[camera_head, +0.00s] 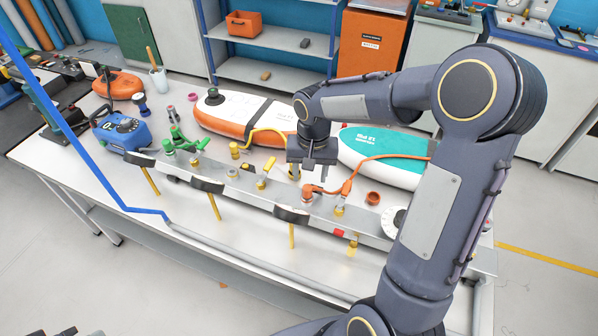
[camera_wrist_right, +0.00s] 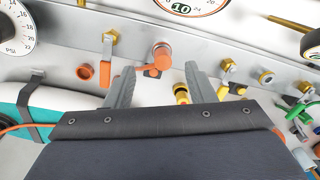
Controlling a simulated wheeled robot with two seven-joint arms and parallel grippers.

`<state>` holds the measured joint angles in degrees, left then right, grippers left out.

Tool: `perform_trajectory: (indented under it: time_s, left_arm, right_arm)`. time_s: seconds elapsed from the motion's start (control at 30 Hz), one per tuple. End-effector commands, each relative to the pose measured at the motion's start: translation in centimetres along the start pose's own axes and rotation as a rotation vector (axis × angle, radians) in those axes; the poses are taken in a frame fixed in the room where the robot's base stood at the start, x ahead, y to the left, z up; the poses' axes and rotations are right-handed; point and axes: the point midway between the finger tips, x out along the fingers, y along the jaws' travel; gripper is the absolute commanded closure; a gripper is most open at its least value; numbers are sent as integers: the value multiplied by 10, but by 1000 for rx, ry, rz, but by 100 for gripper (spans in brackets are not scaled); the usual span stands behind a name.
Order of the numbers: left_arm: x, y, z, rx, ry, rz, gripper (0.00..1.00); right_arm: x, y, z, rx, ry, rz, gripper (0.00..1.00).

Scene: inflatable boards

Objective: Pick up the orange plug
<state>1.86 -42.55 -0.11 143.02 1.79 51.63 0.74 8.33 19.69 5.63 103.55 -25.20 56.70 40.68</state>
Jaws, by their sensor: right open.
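An orange plug-like fitting (camera_head: 309,193) sits on the front metal rail, just below my right gripper (camera_head: 308,176). In the right wrist view this orange fitting (camera_wrist_right: 161,55) lies ahead of and between the two fingers (camera_wrist_right: 160,80). The fingers are spread apart with nothing gripped. A separate orange cap (camera_head: 373,198) lies farther right on the table; it also shows in the wrist view (camera_wrist_right: 86,72). I cannot tell for sure which orange piece is the plug. My left gripper is not in view.
The metal rail (camera_head: 228,190) carries brass fittings, a yellow valve (camera_head: 265,173) and an orange-handled valve (camera_head: 346,187). Behind it lie an orange-white board (camera_head: 215,120) and a teal-white board (camera_head: 385,150). A blue pump (camera_head: 122,130) stands at left. An orange hose (camera_head: 385,157) crosses the right side.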

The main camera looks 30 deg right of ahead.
Motion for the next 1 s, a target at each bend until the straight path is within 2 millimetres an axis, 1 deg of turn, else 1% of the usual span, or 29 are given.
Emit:
perform_trajectory:
  time_s: [0.03,0.13,0.3,0.47,0.73,0.8,1.0]
  left_arm:
    - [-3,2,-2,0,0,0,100]
    - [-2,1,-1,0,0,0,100]
    - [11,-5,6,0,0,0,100]
    - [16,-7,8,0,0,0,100]
    - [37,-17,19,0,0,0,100]
    - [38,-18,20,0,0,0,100]
    - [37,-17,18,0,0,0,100]
  right_arm:
    - [5,-3,-5,10,-10,13,50]
    - [16,-5,-11,24,-16,28,50]
    - [38,-4,-12,28,-18,31,50]
    - [49,-3,-13,27,-16,29,50]
    - [90,1,-16,26,-18,29,50]
    - [94,1,-16,26,-16,29,50]
    - [92,1,-16,26,-16,29,50]
